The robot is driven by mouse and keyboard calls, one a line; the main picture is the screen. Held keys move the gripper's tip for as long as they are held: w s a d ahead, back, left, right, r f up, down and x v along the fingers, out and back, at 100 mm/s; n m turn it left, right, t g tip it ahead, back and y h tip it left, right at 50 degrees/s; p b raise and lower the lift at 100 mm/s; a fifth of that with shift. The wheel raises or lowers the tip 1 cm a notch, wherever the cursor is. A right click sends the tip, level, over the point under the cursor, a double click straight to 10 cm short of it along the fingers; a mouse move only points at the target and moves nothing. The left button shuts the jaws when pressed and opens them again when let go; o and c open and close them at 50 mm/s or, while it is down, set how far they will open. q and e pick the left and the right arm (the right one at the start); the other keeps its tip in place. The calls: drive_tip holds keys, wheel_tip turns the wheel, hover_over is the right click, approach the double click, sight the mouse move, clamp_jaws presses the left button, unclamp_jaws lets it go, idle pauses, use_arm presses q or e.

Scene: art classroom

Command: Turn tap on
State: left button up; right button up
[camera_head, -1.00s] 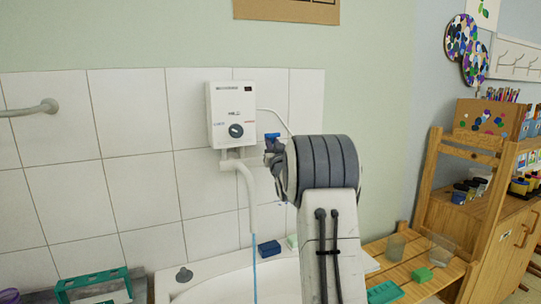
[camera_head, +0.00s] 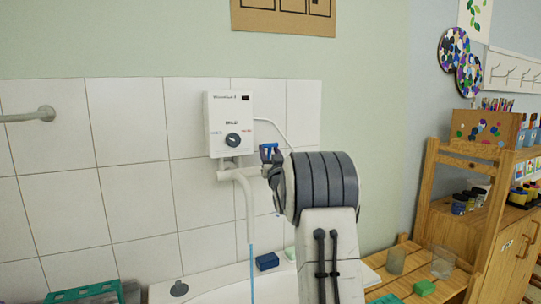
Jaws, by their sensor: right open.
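A white water heater (camera_head: 229,121) with a dark dial (camera_head: 232,140) hangs on the tiled wall. Below it a white pipe leads to a spout (camera_head: 246,205) that points down. A thin blue line (camera_head: 252,275), which looks like water, runs from the spout's end toward the basin. The tap's blue handle (camera_head: 267,150) shows just right of the heater's foot. My right gripper (camera_head: 271,168) is at the blue handle, largely hidden behind my own wrist. It is open; whether it touches the handle I cannot tell. My left gripper is out of view.
The white basin (camera_head: 215,292) lies below the spout, with a blue sponge (camera_head: 267,261) on its back rim. A wooden shelf unit (camera_head: 440,215) with cups and bottles stands at the right. A grey wall rail (camera_head: 28,116) sticks out at the left.

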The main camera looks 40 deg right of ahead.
drive_tip(key=b+v, duration=0.3)
drive_tip(key=v, duration=0.7)
drive_tip(key=shift+s, duration=0.15)
drive_tip(key=shift+a, duration=0.1)
